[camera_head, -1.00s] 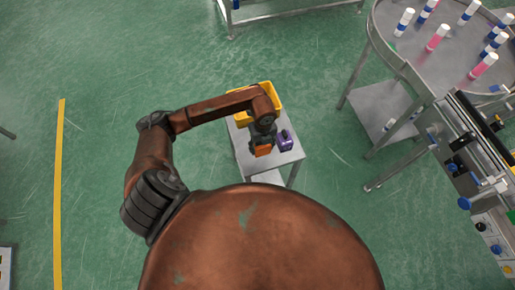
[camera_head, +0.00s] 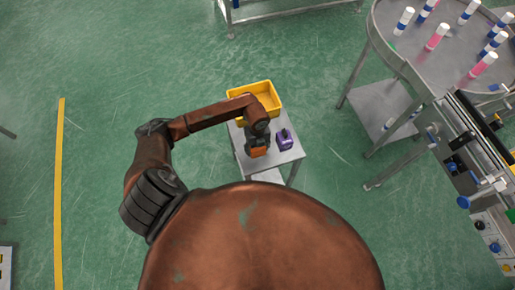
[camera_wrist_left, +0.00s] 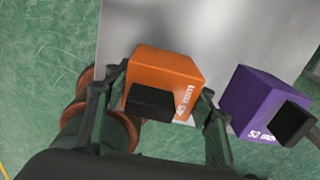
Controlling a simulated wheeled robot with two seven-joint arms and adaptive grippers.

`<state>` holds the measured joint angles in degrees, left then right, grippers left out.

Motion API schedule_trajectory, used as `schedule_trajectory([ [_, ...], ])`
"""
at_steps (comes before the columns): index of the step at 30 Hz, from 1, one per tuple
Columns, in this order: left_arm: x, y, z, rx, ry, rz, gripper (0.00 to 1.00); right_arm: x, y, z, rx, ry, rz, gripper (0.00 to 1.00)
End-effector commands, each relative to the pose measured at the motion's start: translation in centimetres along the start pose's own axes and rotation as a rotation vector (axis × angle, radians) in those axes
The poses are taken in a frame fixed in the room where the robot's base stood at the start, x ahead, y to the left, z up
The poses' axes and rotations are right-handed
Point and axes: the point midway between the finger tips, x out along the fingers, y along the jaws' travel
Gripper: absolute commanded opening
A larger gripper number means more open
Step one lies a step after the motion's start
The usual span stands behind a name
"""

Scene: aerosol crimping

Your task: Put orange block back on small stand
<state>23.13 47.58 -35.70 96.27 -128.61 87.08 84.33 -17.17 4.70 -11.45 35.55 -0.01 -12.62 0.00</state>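The orange block (camera_head: 259,151) is in my left gripper (camera_head: 257,146), over the front left part of the small stand's grey metal top (camera_head: 291,157). In the left wrist view, the orange block (camera_wrist_left: 168,72) has a black piece on its near face. The fingers of my left gripper (camera_wrist_left: 160,98) lie along its two sides. I cannot tell whether the block touches the stand top (camera_wrist_left: 215,32). My right gripper is not in view.
A purple block (camera_head: 285,140) with a black piece stands just right of the orange one. A yellow bin (camera_head: 271,91) sits at the back of the stand. A round table (camera_head: 408,47) with several cans and a machine (camera_head: 470,160) stand at the right.

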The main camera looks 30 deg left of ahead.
Motion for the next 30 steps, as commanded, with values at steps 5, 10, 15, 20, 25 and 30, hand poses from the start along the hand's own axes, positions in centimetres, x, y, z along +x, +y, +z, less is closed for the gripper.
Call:
schedule_trajectory([
  [5, 0.0, 0.0, 0.0, 0.0, 0.0, 0.0, 0.63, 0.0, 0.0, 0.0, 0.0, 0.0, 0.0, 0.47],
  [10, -0.1, 0.0, 0.0, 0.0, 0.0, 0.0, 0.68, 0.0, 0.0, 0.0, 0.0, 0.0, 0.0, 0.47],
  [15, -0.1, 0.0, 0.0, 0.0, 0.0, 0.0, 0.68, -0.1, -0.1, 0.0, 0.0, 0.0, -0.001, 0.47],
  [20, -1.4, -0.1, 0.1, 0.0, -0.003, -0.003, 0.68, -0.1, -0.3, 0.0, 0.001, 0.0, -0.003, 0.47],
  [25, -4.7, -0.1, 0.2, 0.001, -0.005, -0.003, 0.68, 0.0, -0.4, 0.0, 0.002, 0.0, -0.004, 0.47],
  [30, -8.3, -0.1, 0.1, 0.001, -0.005, -0.002, 0.68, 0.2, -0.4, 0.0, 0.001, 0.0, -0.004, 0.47],
])
